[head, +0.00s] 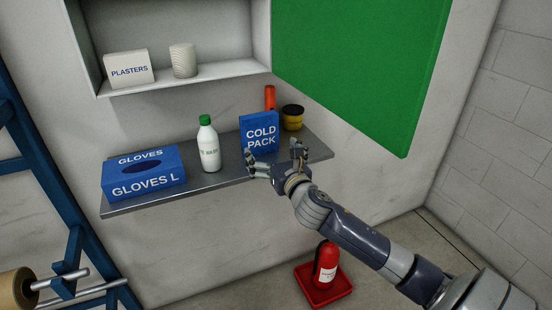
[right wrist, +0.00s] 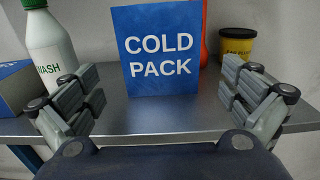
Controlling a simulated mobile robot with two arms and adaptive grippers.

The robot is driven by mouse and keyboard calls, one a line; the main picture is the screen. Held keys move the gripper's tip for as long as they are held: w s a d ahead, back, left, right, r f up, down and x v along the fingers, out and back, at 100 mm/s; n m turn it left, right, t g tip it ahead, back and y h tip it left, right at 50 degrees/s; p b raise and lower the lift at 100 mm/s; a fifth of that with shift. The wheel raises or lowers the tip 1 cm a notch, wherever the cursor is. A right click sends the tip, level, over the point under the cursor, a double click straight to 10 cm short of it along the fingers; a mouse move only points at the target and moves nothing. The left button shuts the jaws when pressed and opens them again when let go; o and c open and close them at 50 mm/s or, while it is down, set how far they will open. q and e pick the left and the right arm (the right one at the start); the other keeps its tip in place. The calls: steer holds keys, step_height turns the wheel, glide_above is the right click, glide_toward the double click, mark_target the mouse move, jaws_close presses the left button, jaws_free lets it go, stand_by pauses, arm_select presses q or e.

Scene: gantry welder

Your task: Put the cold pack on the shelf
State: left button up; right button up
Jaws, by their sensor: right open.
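The cold pack (head: 260,131) is a blue box with white lettering, standing upright on the grey metal ledge (head: 224,180) below the wall cabinet. In the right wrist view the cold pack (right wrist: 159,52) stands straight ahead, beyond the fingertips. My right gripper (head: 275,158) is open and empty in front of it, with its fingers (right wrist: 163,88) spread to either side and apart from the box. My left gripper is not in view.
On the ledge stand a blue gloves box (head: 144,178), a white bottle with green cap (head: 208,146), an orange-red item (head: 269,98) and a yellow jar (head: 292,118). The shelf holds a plasters box (head: 129,69) and a white roll (head: 183,61), with bare room to their right.

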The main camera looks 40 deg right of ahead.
steer(key=shift+v, duration=1.85)
steer(key=s+a+f+m+g+y, duration=0.15)
steer(key=a+f+m, duration=0.25)
steer(key=f+m, duration=0.5)
steer(key=s+a+f+m+g+y, duration=0.15)
steer(key=a+f+m, duration=0.3)
steer(key=f, duration=0.95)
steer(key=s+a+f+m+g, duration=0.1)
steer(key=s+f+m+g, duration=0.3)
steer(key=f, duration=0.7)
steer(key=s+f+m+g, duration=0.2)
steer(key=s+f+m, duration=0.3)
steer(key=f, duration=0.7)
steer(key=s+a+f+m+g, duration=0.2)
steer(key=s+f, duration=0.5)
steer(key=s, duration=0.5)
steer(key=s+a+f+m+g, duration=0.2)
steer(key=s+f, duration=0.5)
steer(key=s, duration=0.5)
steer(key=s+a+f+m+g+y, duration=0.1)
steer(key=s+a+f+m+g, duration=0.2)
steer(key=s+f, duration=0.4)
steer(key=s+m, duration=0.1)
steer(key=s, duration=0.5)
steer(key=shift+f+g, duration=0.3)
